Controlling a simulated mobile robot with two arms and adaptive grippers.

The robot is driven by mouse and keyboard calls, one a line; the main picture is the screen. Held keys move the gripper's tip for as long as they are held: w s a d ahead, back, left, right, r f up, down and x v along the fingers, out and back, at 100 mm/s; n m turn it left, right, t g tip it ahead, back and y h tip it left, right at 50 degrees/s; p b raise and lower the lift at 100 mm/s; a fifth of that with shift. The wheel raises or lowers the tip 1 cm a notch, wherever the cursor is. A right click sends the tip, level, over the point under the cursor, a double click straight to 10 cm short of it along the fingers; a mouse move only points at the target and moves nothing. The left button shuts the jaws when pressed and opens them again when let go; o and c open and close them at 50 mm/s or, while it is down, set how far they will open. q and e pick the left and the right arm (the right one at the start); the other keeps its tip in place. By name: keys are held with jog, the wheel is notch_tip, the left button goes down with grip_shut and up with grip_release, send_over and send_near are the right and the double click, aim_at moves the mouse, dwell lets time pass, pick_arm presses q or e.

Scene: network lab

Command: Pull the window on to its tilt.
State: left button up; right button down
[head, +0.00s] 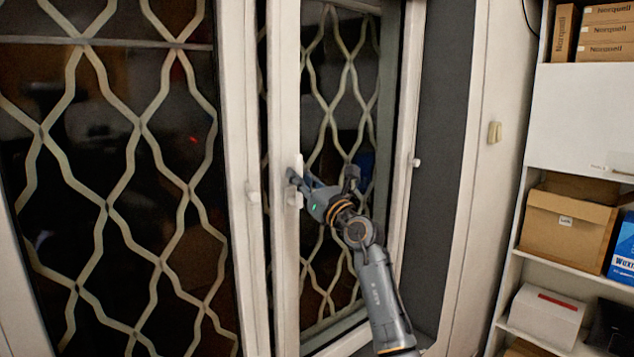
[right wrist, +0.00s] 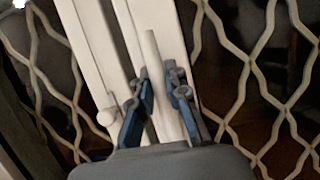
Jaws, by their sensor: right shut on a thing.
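The window sash (head: 284,90) is a narrow white frame in the middle of the head view. A dark strip shows between its left upright and the fixed white post beside it; I cannot tell how far the sash leans. Its white handle (head: 299,171) is on that upright and lies along it. My right gripper (head: 296,185) reaches in from the lower right and is shut on the handle. In the right wrist view the pale handle bar (right wrist: 156,65) runs between the two blue-grey fingers (right wrist: 160,108). My left gripper is not in view.
A larger window with a wavy lattice (head: 130,130) is on the left. A small white knob (head: 415,162) is on the right frame. Shelves with cardboard boxes (head: 566,218) stand at the right. A beige wall switch (head: 494,132) is between them and the window.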

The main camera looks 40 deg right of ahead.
jog(key=shift+s+d+r+p, duration=0.1)
jog(key=shift+s+p, duration=0.2)
jog(key=shift+s, duration=0.65)
jog(key=shift+s+d+f+p, duration=0.15)
jog(key=shift+s+p, duration=0.2)
jog(key=shift+s, duration=0.65)
jog(key=shift+s+d+r+p, duration=0.15)
jog(key=shift+s+p, duration=0.15)
jog(key=shift+s, duration=0.65)
jog(key=c, duration=0.9)
grip_release()
jog(key=shift+s+a, duration=0.15)
jog(key=shift+f, duration=0.2)
jog(key=shift+s+d+p, duration=0.2)
jog(key=shift+s+p, duration=0.1)
jog(key=shift+s, duration=2.15)
jog(key=shift+s+d+p, duration=0.15)
jog(key=shift+s+p, duration=0.1)
jog(key=shift+s, duration=2.2)
